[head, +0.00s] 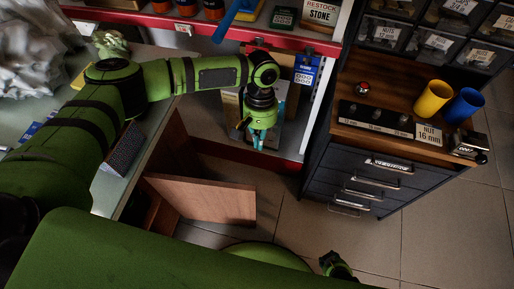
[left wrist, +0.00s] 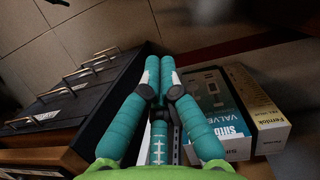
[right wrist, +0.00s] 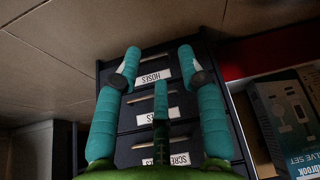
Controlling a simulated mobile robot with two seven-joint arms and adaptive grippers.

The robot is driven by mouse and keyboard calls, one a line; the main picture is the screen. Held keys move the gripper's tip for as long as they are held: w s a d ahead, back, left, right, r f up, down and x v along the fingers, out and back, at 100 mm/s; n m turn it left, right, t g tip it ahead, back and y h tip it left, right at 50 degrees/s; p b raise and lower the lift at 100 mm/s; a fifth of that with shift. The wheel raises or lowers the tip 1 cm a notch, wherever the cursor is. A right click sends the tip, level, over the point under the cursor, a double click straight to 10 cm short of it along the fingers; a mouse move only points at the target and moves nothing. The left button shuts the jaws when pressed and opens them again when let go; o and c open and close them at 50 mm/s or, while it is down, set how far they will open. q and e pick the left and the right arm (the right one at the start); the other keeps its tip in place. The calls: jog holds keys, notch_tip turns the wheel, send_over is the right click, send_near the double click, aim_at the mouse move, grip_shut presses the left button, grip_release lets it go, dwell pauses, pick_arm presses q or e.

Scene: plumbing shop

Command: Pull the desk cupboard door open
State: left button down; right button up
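The desk cupboard door (head: 214,198) is a brown wooden panel in the head view. It stands swung out from the desk (head: 140,170) over the tiled floor, with a dark opening behind it. My left gripper (head: 256,138) is beyond the door, above its far side and apart from it in the picture. In the left wrist view its teal fingers (left wrist: 159,65) meet at the tips, with nothing seen between them. My right gripper (head: 338,264) is low in the head view, right of the door. In the right wrist view its fingers (right wrist: 160,56) are spread and empty.
A dark drawer cabinet (head: 372,180) with a wooden top stands at the right. A red-edged shelf (head: 300,72) with boxes is at the back, close to my left gripper. Tiled floor (head: 300,222) is clear between door and cabinet.

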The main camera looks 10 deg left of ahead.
pick_arm(q)
jog(key=s+f, duration=0.6)
jog(key=f, duration=0.3)
jog(key=shift+s+d+f, duration=0.2)
jog(key=shift+s+f, duration=0.05)
jog(key=shift+s, duration=0.15)
pick_arm(e)
jog(key=shift+w, duration=0.4)
jog(key=shift+r, duration=0.1)
